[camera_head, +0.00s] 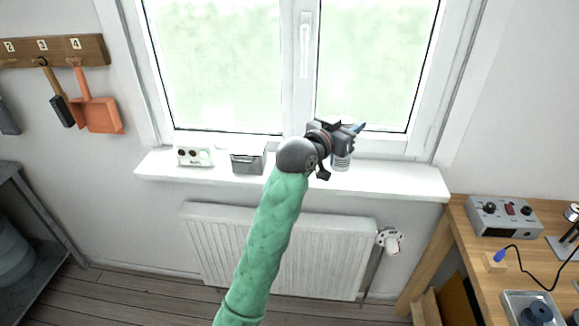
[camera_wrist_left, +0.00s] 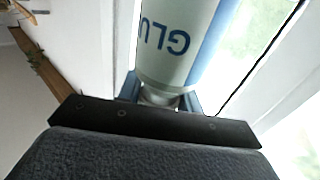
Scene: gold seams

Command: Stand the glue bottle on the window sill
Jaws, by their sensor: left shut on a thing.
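The glue bottle (camera_head: 341,161) is pale with a blue-lettered label and shows below my left gripper (camera_head: 350,138) in the head view. My left gripper is shut on the bottle near its narrow neck. In the left wrist view the bottle (camera_wrist_left: 175,45) fills the upper middle, its letters upside down, between the blue-grey fingers (camera_wrist_left: 160,98). The white window sill (camera_head: 400,180) runs under the window. The bottle appears upright over the sill's right half; I cannot tell whether its base touches. The gripper hides its top. My right gripper is out of view.
A white box with dark round holes (camera_head: 194,156) and a grey metal container (camera_head: 248,161) stand on the sill's left half. The sill's right end is clear. A radiator (camera_head: 270,240) hangs below, and a wooden workbench (camera_head: 470,225) stands at right.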

